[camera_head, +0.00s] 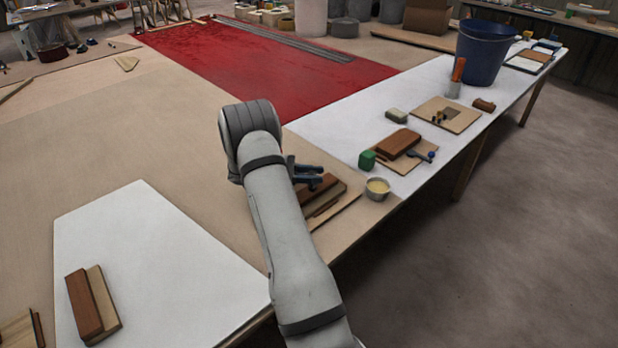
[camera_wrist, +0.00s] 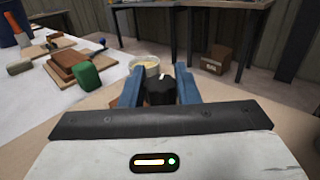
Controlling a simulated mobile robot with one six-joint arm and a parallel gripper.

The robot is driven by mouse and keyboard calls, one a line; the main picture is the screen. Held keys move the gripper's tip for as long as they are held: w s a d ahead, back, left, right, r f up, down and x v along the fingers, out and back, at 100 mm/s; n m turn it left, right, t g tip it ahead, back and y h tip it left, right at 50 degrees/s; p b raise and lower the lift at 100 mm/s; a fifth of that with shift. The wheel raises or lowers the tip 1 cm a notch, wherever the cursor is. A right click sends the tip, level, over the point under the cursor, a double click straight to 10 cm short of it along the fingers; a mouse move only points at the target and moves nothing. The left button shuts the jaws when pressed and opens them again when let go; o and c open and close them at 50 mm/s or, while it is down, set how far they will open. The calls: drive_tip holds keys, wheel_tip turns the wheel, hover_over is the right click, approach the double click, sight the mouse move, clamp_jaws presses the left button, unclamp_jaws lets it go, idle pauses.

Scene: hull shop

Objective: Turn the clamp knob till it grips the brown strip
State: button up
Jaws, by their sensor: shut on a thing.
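My gripper (camera_wrist: 160,82) has its two blue fingers on either side of a black knob (camera_wrist: 159,93) in the wrist view, and is shut on it. In the head view my gripper (camera_head: 307,178) is low over a brown block (camera_head: 327,192) on a light board (camera_head: 338,212) at the bench's right edge. A narrow brown strip (camera_head: 323,208) shows beside the block, partly hidden by my arm. The clamp's body and where it meets the strip are hidden by my gripper and arm, so I cannot tell whether they touch.
A small bowl (camera_head: 377,189) with pale contents stands right of the board, close to my gripper. A green block (camera_head: 367,160) and another board with a brown block (camera_head: 397,143) lie beyond. A blue bucket (camera_head: 484,52) stands farther back. The white sheet (camera_head: 150,265) at left is mostly clear.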

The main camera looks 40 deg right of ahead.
drive_tip(key=shift+s+m+g+y, duration=0.1)
drive_tip(key=shift+m+g+y, duration=1)
drive_tip(key=shift+g+y, duration=0.15)
drive_tip(key=o, duration=0.9)
drive_tip(key=shift+o, duration=0.2)
